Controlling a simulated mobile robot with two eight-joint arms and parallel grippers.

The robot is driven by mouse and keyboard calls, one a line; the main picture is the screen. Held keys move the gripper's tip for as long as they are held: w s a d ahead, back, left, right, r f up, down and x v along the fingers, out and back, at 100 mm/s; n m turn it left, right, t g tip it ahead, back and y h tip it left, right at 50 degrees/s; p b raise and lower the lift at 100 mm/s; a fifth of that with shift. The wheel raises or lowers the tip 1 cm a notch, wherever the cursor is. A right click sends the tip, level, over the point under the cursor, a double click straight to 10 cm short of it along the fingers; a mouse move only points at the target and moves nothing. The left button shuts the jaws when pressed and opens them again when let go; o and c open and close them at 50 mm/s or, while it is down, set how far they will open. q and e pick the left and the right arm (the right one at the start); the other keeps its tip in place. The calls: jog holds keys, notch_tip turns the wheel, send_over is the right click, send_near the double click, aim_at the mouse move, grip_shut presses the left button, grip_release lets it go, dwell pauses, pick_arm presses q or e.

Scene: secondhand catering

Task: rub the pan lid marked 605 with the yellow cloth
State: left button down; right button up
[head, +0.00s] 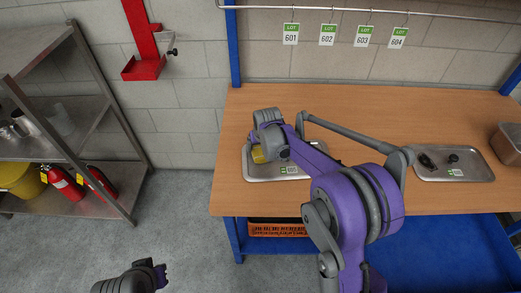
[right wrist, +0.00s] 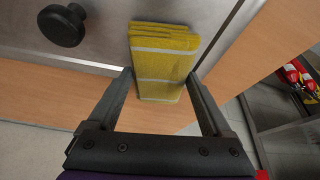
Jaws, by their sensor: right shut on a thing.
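The yellow cloth (right wrist: 162,60) is a folded pad with pale stripes, held between the fingers of my right gripper (right wrist: 160,78). In the head view the cloth (head: 258,155) shows under the right gripper, over the left end of a flat steel piece (head: 262,176) on the table. This looks like the pan lid; its green label (head: 290,170) is too small to read. In the right wrist view a black knob (right wrist: 62,26) stands on the steel surface, left of the cloth. I cannot tell whether the cloth touches the steel. My left gripper (head: 163,276) is low over the floor, its jaws unclear.
A second steel tray or lid (head: 480,176) with dark pieces lies to the right, near a deep steel pan (head: 508,146). Tags 601 to 604 (head: 327,35) hang from a rail. A shelf (head: 95,195) with red extinguishers (head: 62,182) stands left.

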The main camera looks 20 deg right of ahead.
dwell(0.3)
